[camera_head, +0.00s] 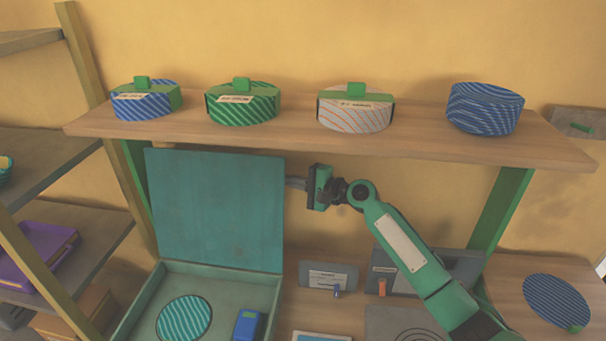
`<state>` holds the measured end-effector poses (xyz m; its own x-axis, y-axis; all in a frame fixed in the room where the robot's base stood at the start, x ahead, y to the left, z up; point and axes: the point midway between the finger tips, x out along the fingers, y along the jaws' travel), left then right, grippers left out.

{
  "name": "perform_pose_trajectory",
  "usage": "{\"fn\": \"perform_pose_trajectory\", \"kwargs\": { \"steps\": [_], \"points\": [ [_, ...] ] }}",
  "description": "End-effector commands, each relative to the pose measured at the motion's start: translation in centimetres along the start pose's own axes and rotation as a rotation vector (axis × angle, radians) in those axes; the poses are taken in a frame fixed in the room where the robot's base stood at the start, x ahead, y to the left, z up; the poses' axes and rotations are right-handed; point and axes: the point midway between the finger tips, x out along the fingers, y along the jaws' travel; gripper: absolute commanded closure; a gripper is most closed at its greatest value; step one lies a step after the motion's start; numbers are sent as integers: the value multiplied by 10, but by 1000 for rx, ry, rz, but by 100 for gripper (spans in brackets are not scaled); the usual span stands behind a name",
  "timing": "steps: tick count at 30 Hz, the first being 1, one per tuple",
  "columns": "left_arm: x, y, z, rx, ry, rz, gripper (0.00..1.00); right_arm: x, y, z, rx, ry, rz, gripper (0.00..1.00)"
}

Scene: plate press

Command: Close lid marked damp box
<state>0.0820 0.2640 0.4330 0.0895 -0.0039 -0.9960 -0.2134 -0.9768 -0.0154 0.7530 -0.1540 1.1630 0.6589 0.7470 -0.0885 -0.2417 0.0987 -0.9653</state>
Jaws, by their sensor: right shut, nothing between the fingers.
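A teal box stands open at the lower left, its tray rim (222,271) facing up. Its square lid (215,210) stands nearly upright at the back edge. Inside lie a round striped turquoise disc (184,318) and a small blue block (248,325). No marking is readable on the lid side I see. My left gripper is not in view.
A wooden shelf (330,148) runs above the lid and carries several striped round containers, such as the green one (242,108). Grey panels with a blue switch (337,291) and an orange switch (382,287) stand right of the box. A striped blue disc (557,300) lies at right.

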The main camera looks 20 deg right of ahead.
Motion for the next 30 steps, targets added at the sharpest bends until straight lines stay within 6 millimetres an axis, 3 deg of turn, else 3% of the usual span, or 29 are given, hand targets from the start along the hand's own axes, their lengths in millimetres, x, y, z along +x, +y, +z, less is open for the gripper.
{"fn": "perform_pose_trajectory", "kwargs": {
  "steps": [1, 8, 23, 30],
  "points": [
    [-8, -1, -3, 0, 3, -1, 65, -2, -4, 7, -1, -1, 1, 100],
    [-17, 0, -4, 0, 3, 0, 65, -7, -2, 21, 0, -1, 0, 100],
    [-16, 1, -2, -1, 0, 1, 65, -9, 0, 24, -7, -1, -2, 100],
    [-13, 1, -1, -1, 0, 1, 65, -15, 2, 43, -76, -2, -26, 100]
  ]
}}
